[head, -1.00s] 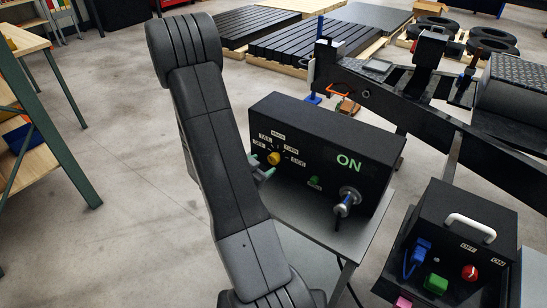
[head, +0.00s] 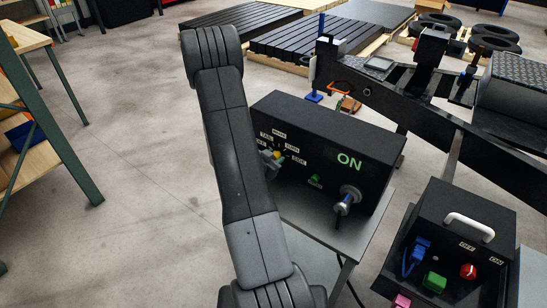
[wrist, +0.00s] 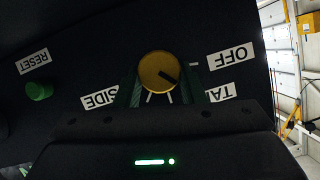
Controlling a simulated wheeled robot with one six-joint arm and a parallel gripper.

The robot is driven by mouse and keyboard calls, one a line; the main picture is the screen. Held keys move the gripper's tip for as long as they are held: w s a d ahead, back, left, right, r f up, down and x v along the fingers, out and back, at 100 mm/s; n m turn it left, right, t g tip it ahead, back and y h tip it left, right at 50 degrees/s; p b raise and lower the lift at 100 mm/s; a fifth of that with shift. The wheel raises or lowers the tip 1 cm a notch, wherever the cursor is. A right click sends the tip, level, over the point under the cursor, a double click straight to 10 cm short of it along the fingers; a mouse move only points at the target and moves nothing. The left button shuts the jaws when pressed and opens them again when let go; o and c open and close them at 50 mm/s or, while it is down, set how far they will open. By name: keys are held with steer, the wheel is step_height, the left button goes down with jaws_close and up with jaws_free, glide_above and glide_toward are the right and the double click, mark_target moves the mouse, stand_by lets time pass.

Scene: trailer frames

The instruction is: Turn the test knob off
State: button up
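The test knob (wrist: 159,70) is a round yellow dial on a black box (head: 330,149). In the wrist view the labels look upside down; its dark pointer line slants lower right, towards the partly hidden TAIL label (wrist: 232,92). The OFF label (wrist: 230,55) is above that, and the SIDE label (wrist: 100,98) is at left. My gripper (wrist: 163,88) has its green fingers on either side of the knob. They look open, with no clear grip on it. In the head view the knob (head: 277,154) shows just beside my arm.
A green RESET button (wrist: 39,91) and a lit ON display (head: 349,161) are on the same box. A metal connector (head: 347,199) sticks out at its lower right. A separate control box (head: 459,235) stands at right.

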steer(key=shift+c, duration=1.1)
steer(key=shift+r+p, duration=0.1)
steer(key=shift+p, duration=0.3)
steer(key=n+g+h+p, duration=0.1)
steer(key=n+p, duration=0.1)
steer(key=shift+w+a+r+p, duration=0.1)
steer(key=shift+a+p, duration=0.05)
steer(key=shift+p, duration=0.2)
steer(key=shift+w+a+f+n+g+h+p, duration=0.15)
steer(key=shift+n+g+h+p, duration=0.1)
steer(key=shift+n+h+p, duration=0.45)
steer(key=shift+s+f+n+g+h+p, duration=0.1)
steer(key=shift+n+g+h+p, duration=0.25)
steer(key=shift+n, duration=0.55)
steer(key=shift+w, duration=0.1)
steer(key=o, duration=1)
